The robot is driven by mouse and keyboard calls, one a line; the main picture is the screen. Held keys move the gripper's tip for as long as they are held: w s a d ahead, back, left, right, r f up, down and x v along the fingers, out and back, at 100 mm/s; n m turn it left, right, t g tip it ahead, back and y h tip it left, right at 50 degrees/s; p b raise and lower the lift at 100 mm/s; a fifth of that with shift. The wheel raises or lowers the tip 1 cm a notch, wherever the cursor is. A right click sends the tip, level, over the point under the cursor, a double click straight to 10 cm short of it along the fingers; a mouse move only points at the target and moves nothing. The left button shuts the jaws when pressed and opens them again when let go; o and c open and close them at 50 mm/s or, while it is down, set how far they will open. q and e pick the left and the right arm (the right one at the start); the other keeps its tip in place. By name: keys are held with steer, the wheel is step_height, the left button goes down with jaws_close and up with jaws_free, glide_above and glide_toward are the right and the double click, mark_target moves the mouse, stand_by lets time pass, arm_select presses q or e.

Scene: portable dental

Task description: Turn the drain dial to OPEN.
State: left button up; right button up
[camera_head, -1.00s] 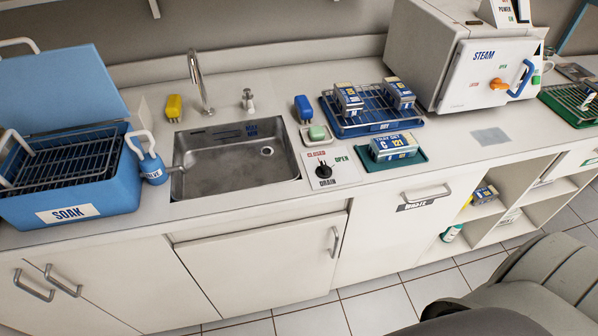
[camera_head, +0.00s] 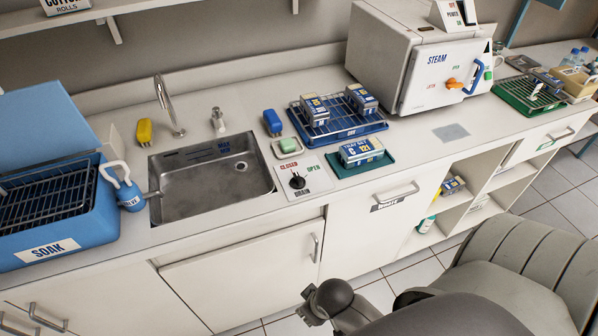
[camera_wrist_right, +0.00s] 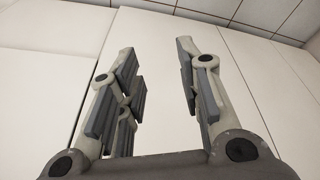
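The drain dial (camera_head: 297,181) is a black knob on a white plate (camera_head: 316,181) set in the counter at the sink's right. The plate carries a red CLOSED label at its upper left, a green OPEN label at its upper right and DRAIN below. The knob's exact pointing is too small to tell. My right gripper (camera_head: 313,304) is low in front of the cabinets, well below and apart from the dial. In the right wrist view the right gripper (camera_wrist_right: 163,88) is open and empty, its fingers wide apart before pale panels. My left gripper is not in view.
The steel sink (camera_head: 210,185) is left of the dial, with a blue SOAK tub (camera_head: 55,225) beyond it. A teal tray (camera_head: 350,170) with a labelled box (camera_head: 361,152) sits close right of the plate. A grey chair (camera_head: 525,260) stands at front right.

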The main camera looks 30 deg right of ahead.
steer(key=w+r+n+t, duration=0.1)
steer(key=w+r+t, duration=0.4)
steer(key=w+r, duration=0.5)
steer(key=w+r+n+t+p, duration=0.1)
steer(key=w+r+t, duration=0.35)
steer(key=r, duration=0.85)
steer(key=w+r+n+t, duration=0.2)
steer(key=w+r+t, duration=0.2)
steer(key=w+r, duration=0.65)
steer(key=a+r+n+t+y, duration=0.3)
steer(key=a+r+n+y, duration=0.65)
steer(key=r, duration=0.35)
steer(key=s+a+r+n+g+y, duration=0.1)
steer(key=a+r+n+g+y, duration=0.1)
steer(key=a+n+g+y, duration=0.4)
steer(key=n+g+h, duration=1.2)
steer(key=g+h, duration=0.2)
steer(key=h, duration=0.2)
glide_above(299, 180)
step_height(299, 180, down, 17)
steer(key=shift+t, duration=0.25)
step_height(299, 180, down, 9)
steer(key=p, duration=0.3)
steer(key=shift+d, duration=0.1)
steer(key=shift+f, duration=0.6)
